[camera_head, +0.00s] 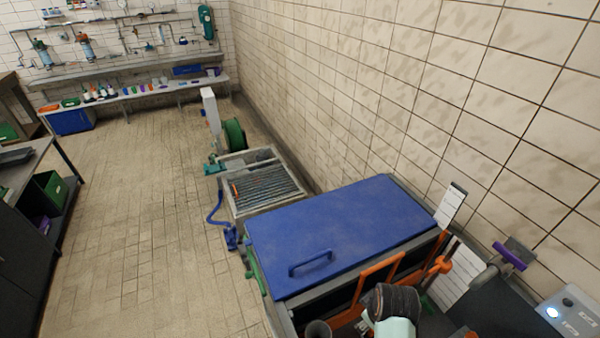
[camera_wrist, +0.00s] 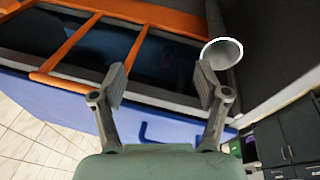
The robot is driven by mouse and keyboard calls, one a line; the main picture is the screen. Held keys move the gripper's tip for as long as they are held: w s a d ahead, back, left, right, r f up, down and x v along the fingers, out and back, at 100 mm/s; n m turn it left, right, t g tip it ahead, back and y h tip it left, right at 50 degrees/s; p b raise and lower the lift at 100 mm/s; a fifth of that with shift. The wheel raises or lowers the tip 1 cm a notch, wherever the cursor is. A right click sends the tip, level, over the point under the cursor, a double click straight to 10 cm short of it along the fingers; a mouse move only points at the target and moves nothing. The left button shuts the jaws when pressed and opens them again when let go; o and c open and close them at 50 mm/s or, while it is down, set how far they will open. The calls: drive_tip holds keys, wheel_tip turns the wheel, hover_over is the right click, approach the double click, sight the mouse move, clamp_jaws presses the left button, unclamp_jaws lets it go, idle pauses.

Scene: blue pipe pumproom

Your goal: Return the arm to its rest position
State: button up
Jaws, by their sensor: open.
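My gripper (camera_wrist: 162,84) is open in the wrist view, with its two grey fingers wide apart and nothing between them. It hangs over a dark open space with an orange frame (camera_wrist: 92,45) across it. A part of my arm, dark and pale green, shows at the bottom of the head view, in front of the orange frame (camera_head: 377,276). The fingers are not visible in the head view. The blue lid (camera_head: 335,232) with its blue handle lies flat beyond the frame; its handle (camera_wrist: 170,134) also shows between the fingers in the wrist view.
A grey round cup-like piece (camera_wrist: 222,53) is close to the right fingertip. A tiled wall (camera_head: 420,90) runs along the right. A light grey box with a lit button (camera_head: 572,314) is at the lower right. The floor (camera_head: 150,220) left of the lid is clear.

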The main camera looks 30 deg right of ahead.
drive_tip(key=w+a+r+t+h, duration=0.1)
drive_tip(key=w+a+r+t, duration=0.7)
drive_tip(key=w+a+r, duration=0.8)
drive_tip(key=a+r+m+t+y, duration=0.1)
drive_tip(key=a+r+t+y, duration=0.35)
drive_tip(key=a+r, duration=1.15)
drive_tip(key=s+f+g+h+b, duration=0.1)
drive_tip(key=s+f+b, duration=0.4)
drive_tip(key=f+b, duration=0.6)
drive_tip(key=s+f+g+h+b, duration=0.1)
drive_tip(key=s+f+b, duration=0.45)
drive_tip(key=f, duration=0.95)
wheel_tip(320, 180, up, 38)
drive_tip(key=p, duration=3.7)
drive_tip(key=shift+w+a+r+m+p, duration=0.15)
drive_tip(key=shift+a+r+m+p, duration=0.05)
drive_tip(key=shift+a+m+p, duration=0.15)
